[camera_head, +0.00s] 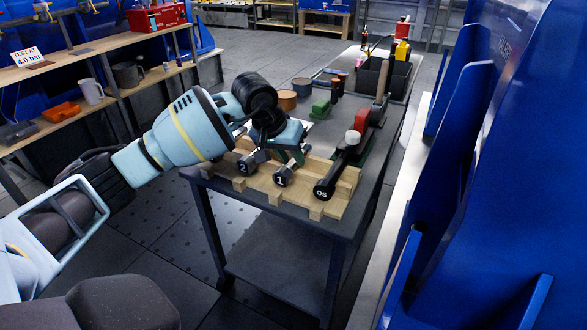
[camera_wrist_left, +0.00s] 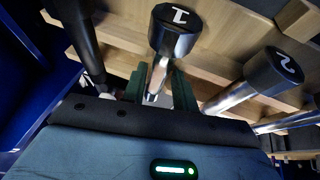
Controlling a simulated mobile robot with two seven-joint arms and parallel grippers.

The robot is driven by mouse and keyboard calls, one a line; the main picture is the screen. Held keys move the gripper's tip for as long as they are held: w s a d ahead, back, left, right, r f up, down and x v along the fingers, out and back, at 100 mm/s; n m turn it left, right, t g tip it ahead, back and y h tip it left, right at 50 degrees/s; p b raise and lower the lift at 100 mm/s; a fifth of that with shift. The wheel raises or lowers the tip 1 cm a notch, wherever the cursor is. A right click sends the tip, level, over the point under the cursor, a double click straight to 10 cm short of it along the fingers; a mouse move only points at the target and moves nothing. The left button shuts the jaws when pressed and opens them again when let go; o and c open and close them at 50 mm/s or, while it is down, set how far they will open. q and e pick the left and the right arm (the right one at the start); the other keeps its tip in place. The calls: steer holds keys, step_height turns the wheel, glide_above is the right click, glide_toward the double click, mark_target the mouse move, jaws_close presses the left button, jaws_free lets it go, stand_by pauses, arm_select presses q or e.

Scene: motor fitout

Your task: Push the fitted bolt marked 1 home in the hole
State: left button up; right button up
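The bolt marked 1 (camera_head: 282,176), with a black numbered head and bright metal shank, lies on a slotted wooden rack (camera_head: 255,187) at the front of the dark bench. In the left wrist view its head (camera_wrist_left: 177,32) is at top centre, its shank slanting down between my two green fingers. My left gripper (camera_head: 299,154) is over the rack, behind the head of bolt 1. The wrist view shows its fingers (camera_wrist_left: 160,85) apart on either side of the shank, seemingly not closed on it. I cannot make out the hole. My right gripper is not in view.
The bolt marked 2 (camera_head: 246,163) lies just left; its head also shows in the wrist view (camera_wrist_left: 273,72). A black-handled tool (camera_head: 325,187) lies right of bolt 1. Green and red tools and a black bin (camera_head: 372,78) stand farther back. A blue structure (camera_head: 500,190) borders the right.

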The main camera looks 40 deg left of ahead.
arm_select(q)
steer(key=shift+x, duration=0.85)
steer(key=shift+r, duration=0.1)
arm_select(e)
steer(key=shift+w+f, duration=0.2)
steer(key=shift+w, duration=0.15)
arm_select(q)
jaws_close()
steer(key=shift+r, duration=0.1)
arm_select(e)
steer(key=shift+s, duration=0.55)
